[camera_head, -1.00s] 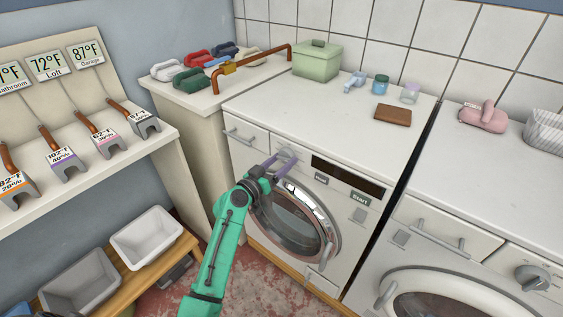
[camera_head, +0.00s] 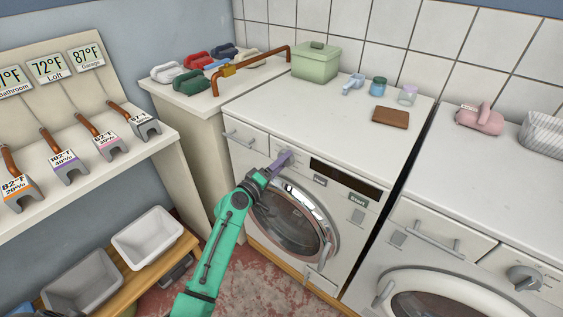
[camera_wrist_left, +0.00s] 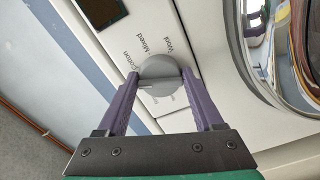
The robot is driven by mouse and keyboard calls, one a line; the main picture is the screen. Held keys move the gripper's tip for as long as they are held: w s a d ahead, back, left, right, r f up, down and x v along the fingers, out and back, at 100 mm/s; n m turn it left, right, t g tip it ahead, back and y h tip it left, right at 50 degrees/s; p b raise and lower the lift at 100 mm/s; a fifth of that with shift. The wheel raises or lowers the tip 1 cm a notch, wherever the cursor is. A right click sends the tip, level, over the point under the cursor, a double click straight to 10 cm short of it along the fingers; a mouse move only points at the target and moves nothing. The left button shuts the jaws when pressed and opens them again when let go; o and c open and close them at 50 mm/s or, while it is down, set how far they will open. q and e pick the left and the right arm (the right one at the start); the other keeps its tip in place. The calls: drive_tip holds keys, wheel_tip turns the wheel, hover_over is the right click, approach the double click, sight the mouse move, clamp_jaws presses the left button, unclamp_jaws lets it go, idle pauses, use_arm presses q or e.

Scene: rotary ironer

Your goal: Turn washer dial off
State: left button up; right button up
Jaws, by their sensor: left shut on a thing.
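The washer (camera_head: 345,206) stands in the middle of the head view, with its dial at the upper left of its front panel, mostly hidden by my gripper there. In the left wrist view the grey round dial (camera_wrist_left: 160,69) sits between my purple fingers, with a line mark at its lower left. Labels "Cotton", "Mixed" and "Wool" are printed around it. My left gripper (camera_head: 284,160) is shut on the dial, one finger on each side, as the left wrist view also shows (camera_wrist_left: 160,77). My right gripper is out of view.
The round door (camera_head: 296,220) is just below the dial, and a dark display (camera_head: 346,178) and Start button (camera_head: 358,200) are to its right. A second machine (camera_head: 460,285) stands at right. A shelf with tagged tools (camera_head: 90,140) is at left.

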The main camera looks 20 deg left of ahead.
use_arm(q)
drive_tip(key=shift+r+n+p, duration=0.1)
drive_tip(key=shift+n+p, duration=0.35)
drive_tip(key=shift+n, duration=1.55)
drive_tip(key=o, duration=1.4)
drive_tip(key=shift+a, duration=0.1)
drive_tip(key=shift+c, duration=0.2)
drive_tip(key=b+v, duration=0.3)
drive_tip(key=v, duration=1.1)
drive_tip(key=shift+s, duration=0.25)
